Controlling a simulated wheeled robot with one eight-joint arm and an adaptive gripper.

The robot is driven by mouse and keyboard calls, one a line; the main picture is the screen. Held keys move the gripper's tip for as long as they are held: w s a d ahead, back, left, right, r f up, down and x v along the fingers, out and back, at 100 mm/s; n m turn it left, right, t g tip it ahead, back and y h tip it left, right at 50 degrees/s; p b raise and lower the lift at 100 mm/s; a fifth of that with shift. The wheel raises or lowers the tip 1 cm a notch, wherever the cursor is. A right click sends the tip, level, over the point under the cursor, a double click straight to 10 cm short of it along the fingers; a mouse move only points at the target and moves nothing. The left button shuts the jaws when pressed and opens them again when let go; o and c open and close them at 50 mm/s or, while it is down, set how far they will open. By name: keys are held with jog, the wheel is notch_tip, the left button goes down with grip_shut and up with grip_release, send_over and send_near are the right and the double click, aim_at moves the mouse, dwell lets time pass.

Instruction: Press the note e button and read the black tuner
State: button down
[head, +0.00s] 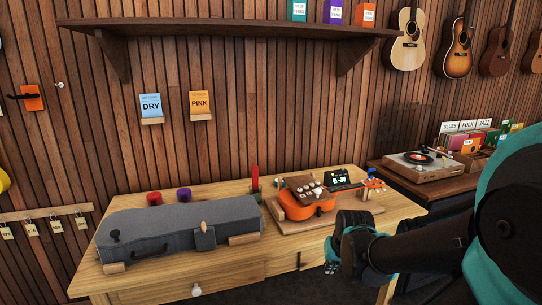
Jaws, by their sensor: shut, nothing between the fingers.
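The black tuner (338,180) stands at the back of the wooden workbench. Its lit screen shows small pale green characters, perhaps ending in "35", too small to read surely. A brown panel with several small pale buttons (304,189) sits to its left, above an orange instrument body (307,207). I cannot read the button labels, so I cannot tell which is note e. My gripper (332,264) is shut and empty at the bench's front right edge, in front of and below the panel, apart from it. My dark arm comes in from the right.
A grey instrument case (180,229) fills the bench's left half. Red (154,198) and purple (184,193) round items stand behind it. A small orange and blue item (373,183) is right of the tuner. A record player (424,163) stands on the right-hand cabinet.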

jog(key=shift+g+h, duration=0.3)
jog(key=s+f, duration=0.1)
jog(key=s, duration=0.2)
jog(key=s+d+f, duration=0.1)
jog(key=s, duration=0.1)
jog(key=shift+f, duration=0.35)
jog(key=c, duration=2.2)
grip_release()
